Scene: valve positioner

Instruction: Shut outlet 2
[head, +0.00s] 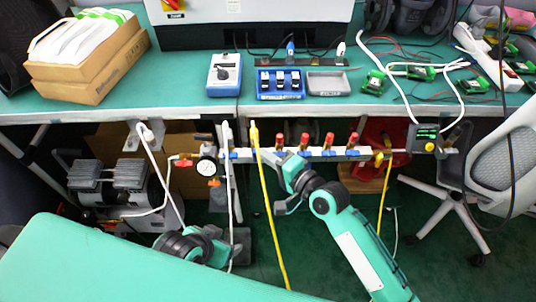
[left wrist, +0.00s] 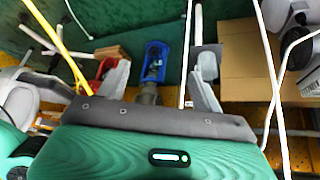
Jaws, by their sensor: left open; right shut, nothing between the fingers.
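A pale manifold bar (head: 338,155) runs under the bench edge, with several red-handled outlet valves standing upright along it. The handles, left to right, include a first (head: 279,140), a second (head: 304,140) and a third (head: 329,139). Numbers on the outlets are too small to read. My right gripper (head: 279,158) is shut and empty, its tip at the bar just below the leftmost red handles, partly covering the bar there. My left gripper (head: 238,240) is low, below the gauge, open and empty. In the left wrist view its spread fingers (left wrist: 160,88) have nothing between them.
A pressure gauge (head: 207,167) hangs left of the bar. A yellow hose (head: 268,210) and white hoses hang near both grippers. The green bench (head: 160,85) overhangs the bar. A compressor (head: 110,180) stands left and an office chair (head: 500,155) right.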

